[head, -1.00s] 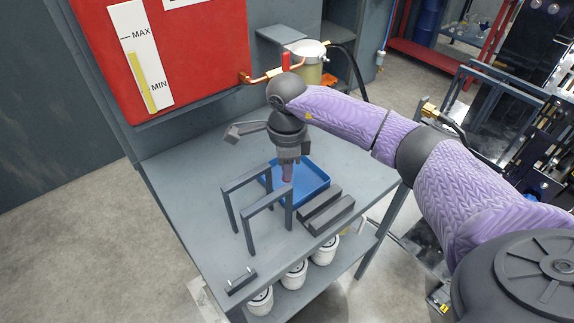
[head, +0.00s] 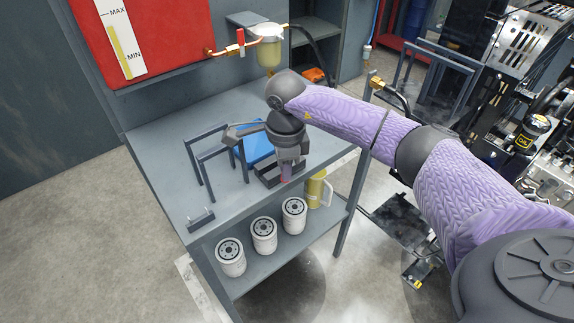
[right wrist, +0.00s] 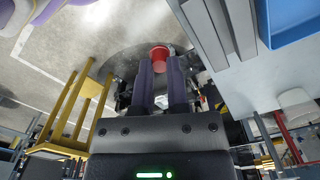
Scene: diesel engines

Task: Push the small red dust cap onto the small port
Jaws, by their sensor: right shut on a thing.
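A small red dust cap (right wrist: 160,55) sits between the fingertips of my right gripper (right wrist: 160,68) in the right wrist view. The purple fingers are shut on it, with its wide end showing beyond the tips. In the head view my right gripper (head: 286,176) points down by the dark grey blocks at the bench's right edge, and the cap is too small to make out clearly. The engine (head: 538,130) stands at the far right of the head view, well away from the gripper. I cannot make out the small port. My left gripper is not in view.
The grey bench (head: 165,140) carries a blue tray (head: 257,148), dark frames (head: 203,160) and dark grey blocks (head: 266,177). White filters (head: 263,236) and a yellow jug (head: 316,190) stand on its lower shelf. Open floor lies right of the bench.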

